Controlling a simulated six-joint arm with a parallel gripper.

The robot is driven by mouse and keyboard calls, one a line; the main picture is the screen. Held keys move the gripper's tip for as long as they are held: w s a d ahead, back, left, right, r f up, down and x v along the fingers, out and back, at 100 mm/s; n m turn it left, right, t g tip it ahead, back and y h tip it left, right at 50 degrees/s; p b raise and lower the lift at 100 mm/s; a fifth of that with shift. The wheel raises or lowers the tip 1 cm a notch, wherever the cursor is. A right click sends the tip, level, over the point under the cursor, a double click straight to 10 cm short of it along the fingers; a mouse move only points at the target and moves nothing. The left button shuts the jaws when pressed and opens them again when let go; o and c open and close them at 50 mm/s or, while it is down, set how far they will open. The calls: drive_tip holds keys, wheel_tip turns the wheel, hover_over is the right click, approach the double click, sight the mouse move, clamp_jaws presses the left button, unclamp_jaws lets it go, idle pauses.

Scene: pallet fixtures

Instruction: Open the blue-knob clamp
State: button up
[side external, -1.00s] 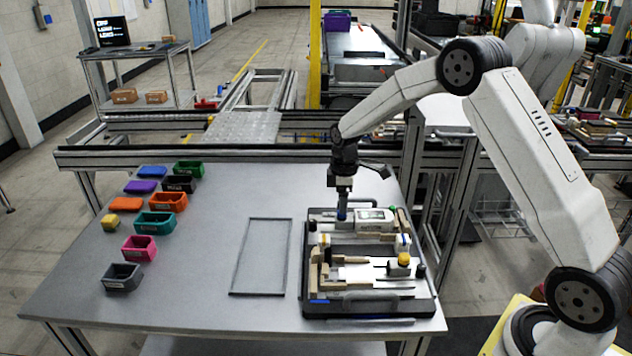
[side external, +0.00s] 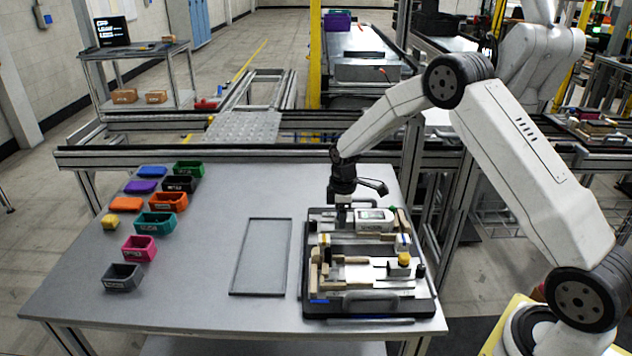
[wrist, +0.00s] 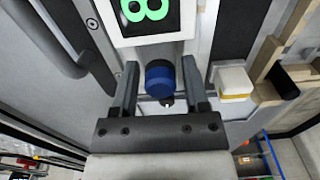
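The blue knob (wrist: 160,78) of the clamp shows in the wrist view, next to a white device (wrist: 150,37) with a green-digit display. My gripper (wrist: 160,66) is open, with one finger on each side of the knob and a visible gap on both sides. In the side view my gripper (side external: 341,226) points down at the far left part of the pallet fixture (side external: 422,307), and it hides the blue knob there. The clamp's lower parts are hidden, so I cannot tell its position.
A yellow-and-white block (wrist: 233,83) and wooden blocks stand right of the fingers in the wrist view. A yellow knob (side external: 404,258) stands further right on the fixture. An empty tray outline (side external: 234,270) and several coloured bins lie left. Table between them is clear.

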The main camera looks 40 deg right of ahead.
clamp_jaws()
drive_tip(key=shift+w+a, duration=0.95)
idle(0.3)
drive_tip(key=shift+o, duration=1.3)
unclamp_jaws()
drive_tip(key=shift+r, duration=0.1)
wheel_tip(320, 180, up, 8)
idle(0.8)
